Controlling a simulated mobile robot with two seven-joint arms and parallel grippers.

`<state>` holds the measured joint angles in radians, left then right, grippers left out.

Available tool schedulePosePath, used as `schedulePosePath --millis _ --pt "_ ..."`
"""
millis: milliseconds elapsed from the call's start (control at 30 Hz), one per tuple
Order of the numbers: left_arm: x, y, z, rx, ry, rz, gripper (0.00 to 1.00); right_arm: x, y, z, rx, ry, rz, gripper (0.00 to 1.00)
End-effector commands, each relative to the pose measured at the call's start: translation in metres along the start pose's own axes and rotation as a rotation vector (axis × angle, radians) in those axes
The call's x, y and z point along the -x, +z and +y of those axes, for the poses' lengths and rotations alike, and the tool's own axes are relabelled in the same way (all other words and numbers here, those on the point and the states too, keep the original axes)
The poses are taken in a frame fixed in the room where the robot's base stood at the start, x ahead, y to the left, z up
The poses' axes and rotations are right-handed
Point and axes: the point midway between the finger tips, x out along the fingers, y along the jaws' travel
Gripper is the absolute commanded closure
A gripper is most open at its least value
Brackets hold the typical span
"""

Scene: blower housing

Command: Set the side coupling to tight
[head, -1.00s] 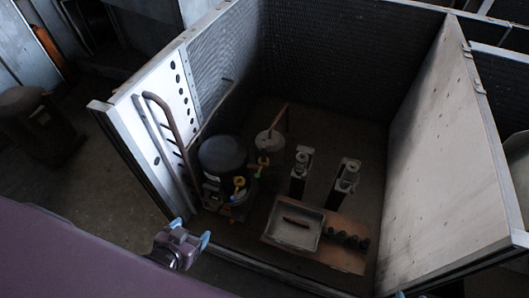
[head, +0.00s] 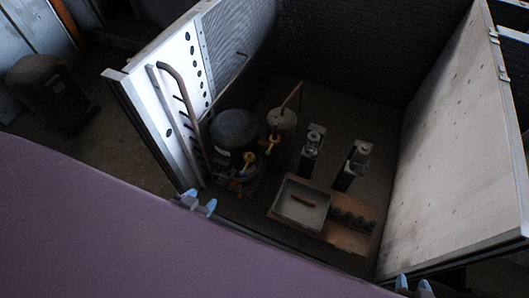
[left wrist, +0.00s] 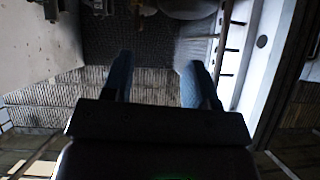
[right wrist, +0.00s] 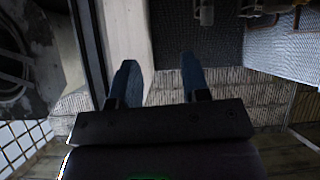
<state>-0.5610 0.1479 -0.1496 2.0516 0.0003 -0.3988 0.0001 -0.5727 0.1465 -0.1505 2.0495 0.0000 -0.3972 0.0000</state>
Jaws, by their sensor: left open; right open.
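The side coupling cannot be told apart with certainty. Small yellow fittings (head: 249,160) sit on the right side of the dark compressor (head: 234,131) inside the housing. My left gripper (head: 199,202) is open and empty at the housing's front edge, below and left of the compressor. In the left wrist view its blue fingers (left wrist: 154,80) are apart with nothing between them. My right gripper (head: 414,288) is at the bottom right, outside the housing's front edge. In the right wrist view its fingers (right wrist: 158,80) are apart and empty.
A grey tray (head: 300,220) holding a brown stick-like piece lies on a brown board (head: 345,236) with several dark cups. Two upright devices (head: 353,165) and a grey canister (head: 282,118) stand behind. White side panels (head: 455,150) bound the housing. Another dark cylinder (head: 48,90) stands outside left.

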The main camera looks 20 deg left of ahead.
Motion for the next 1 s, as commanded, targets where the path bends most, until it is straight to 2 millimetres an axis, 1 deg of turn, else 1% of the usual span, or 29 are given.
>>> schedulePosePath --millis 33,167,333,400,600,800,1000 --pt "-0.005 -0.005 0.001 -0.002 0.003 0.011 0.54 -0.001 0.002 0.0 0.0 0.0 -0.003 0.57" --pt "-0.023 -0.026 0.001 -0.029 0.015 0.059 0.74 -0.003 0.009 -0.001 0.0 -0.001 -0.012 0.57" --pt "-0.056 -0.066 0.004 -0.097 0.051 0.142 1.0 -0.007 0.019 -0.002 0.001 -0.003 -0.026 0.57" --pt "-0.07 -0.081 0.006 -0.124 0.071 0.17 1.0 -0.01 0.021 -0.003 0.002 -0.005 -0.028 0.57" --pt "-0.11 -0.113 0.013 -0.169 0.139 0.214 1.0 -0.016 0.024 -0.004 0.004 -0.009 -0.026 0.57" --pt "-0.151 -0.138 0.019 -0.193 0.215 0.205 1.0 -0.018 0.033 -0.004 0.008 -0.01 -0.037 0.57" --pt "-0.193 -0.156 0.018 -0.208 0.286 0.15 1.0 -0.022 0.045 -0.004 0.013 -0.012 -0.059 0.57"
